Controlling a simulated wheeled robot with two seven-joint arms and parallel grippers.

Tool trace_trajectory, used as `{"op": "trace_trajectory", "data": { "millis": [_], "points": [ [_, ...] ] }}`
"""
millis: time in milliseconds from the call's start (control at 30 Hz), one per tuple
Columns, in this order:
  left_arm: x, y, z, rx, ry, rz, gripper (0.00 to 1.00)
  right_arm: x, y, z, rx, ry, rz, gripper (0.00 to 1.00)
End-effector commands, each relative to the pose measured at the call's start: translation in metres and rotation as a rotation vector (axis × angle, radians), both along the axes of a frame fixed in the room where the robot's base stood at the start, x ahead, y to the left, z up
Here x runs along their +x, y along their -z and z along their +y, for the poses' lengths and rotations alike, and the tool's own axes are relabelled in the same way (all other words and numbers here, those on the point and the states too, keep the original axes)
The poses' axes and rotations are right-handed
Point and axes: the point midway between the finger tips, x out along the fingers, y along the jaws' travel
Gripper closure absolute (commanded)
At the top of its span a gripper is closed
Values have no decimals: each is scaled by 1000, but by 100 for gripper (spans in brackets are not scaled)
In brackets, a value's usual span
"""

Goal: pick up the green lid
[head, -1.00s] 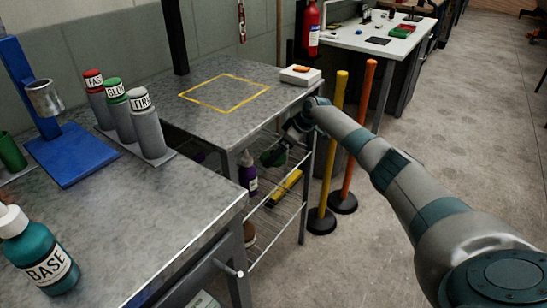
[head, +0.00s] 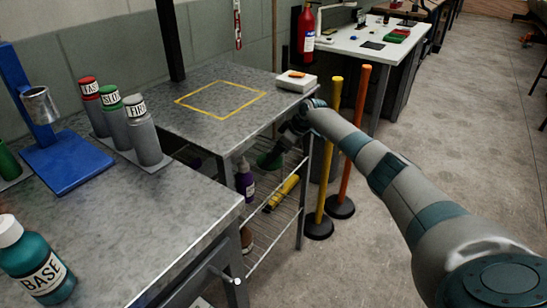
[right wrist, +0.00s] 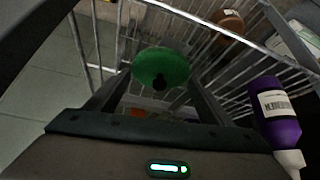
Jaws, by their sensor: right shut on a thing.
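The green lid (right wrist: 160,65) is a round disc with a dark knob in the right wrist view. It also shows in the head view (head: 268,160) at the wire shelf under the far metal table. My right gripper (right wrist: 160,82) is shut on the lid, with its fingers on either side of the knob. In the head view my right gripper (head: 287,142) reaches in below the table's right corner. I cannot tell whether the lid touches the shelf. My left gripper is not in view.
A purple bottle (right wrist: 274,112) stands on the wire shelf (head: 290,212) close to the lid. A yellow object (head: 283,193) lies there too. The table edge is just above my gripper. A yellow post (head: 329,150) and an orange post (head: 352,145) stand to the right.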

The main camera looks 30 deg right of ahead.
Motion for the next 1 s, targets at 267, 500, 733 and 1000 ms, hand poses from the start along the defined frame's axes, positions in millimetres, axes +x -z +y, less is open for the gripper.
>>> {"op": "trace_trajectory", "data": {
  "millis": [267, 500, 733, 1000],
  "points": [
    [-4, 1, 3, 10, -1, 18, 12, -34, -3, -25, -2, 3, 2, 48],
    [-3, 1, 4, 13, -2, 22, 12, -81, -3, -55, -5, 2, 3, 48],
    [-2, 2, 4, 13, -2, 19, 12, -120, -3, -81, -2, 2, 3, 48],
    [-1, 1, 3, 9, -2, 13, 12, -145, -3, -97, -1, 1, 1, 48]
  ]
}}
